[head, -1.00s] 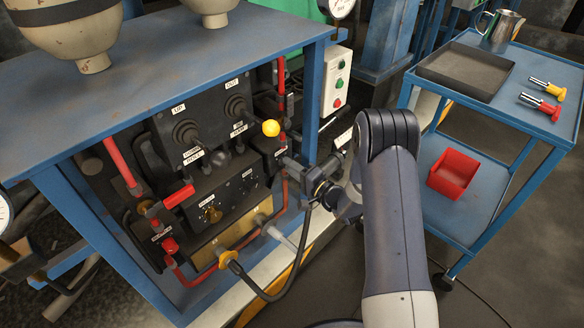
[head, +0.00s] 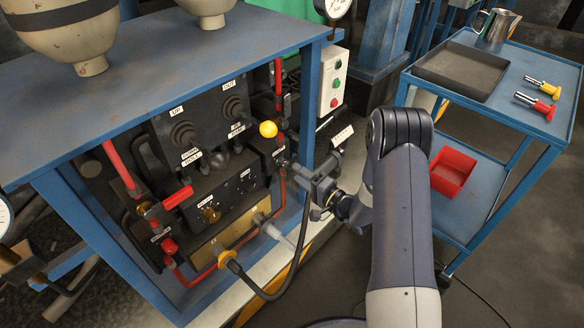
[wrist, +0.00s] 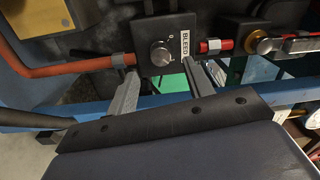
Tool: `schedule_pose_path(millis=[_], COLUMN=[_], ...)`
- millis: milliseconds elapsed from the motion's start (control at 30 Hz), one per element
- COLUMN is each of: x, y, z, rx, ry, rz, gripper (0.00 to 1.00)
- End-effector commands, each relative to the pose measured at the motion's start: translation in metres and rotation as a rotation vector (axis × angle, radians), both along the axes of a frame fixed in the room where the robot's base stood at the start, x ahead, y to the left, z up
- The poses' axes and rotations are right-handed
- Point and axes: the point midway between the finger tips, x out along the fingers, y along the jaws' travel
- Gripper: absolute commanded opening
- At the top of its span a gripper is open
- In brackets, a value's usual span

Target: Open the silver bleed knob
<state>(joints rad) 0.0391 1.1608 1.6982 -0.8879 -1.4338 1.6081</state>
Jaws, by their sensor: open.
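The silver bleed knob (wrist: 160,54) is a small round metal knob on a dark block, beside a white BLEED label (wrist: 185,45), in the wrist view. In the head view I cannot make the knob out behind my gripper. My gripper (wrist: 160,72) is open. One finger is to the lower left of the knob and the other to its lower right. The fingers look apart from the knob, and nothing is between them. In the head view my gripper (head: 299,172) is at the right side of the panel.
An orange-red pipe (wrist: 65,66) runs left from the block. A red fitting (wrist: 215,46) is to its right. The blue frame (head: 308,130) stands close to my gripper, and a black hose (head: 268,298) hangs below. A blue cart (head: 515,145) is at the right.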

Motion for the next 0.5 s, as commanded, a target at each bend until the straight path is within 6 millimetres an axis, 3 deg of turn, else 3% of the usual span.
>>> schedule_pose_path(millis=[200, 500], x=[-0.027, -0.041], y=[-0.032, -0.045], z=[-0.001, -0.003], rx=[0.0, 0.0], ry=[0.002, 0.0], rz=[-0.004, 0.0], gripper=[0.49, 0.49])
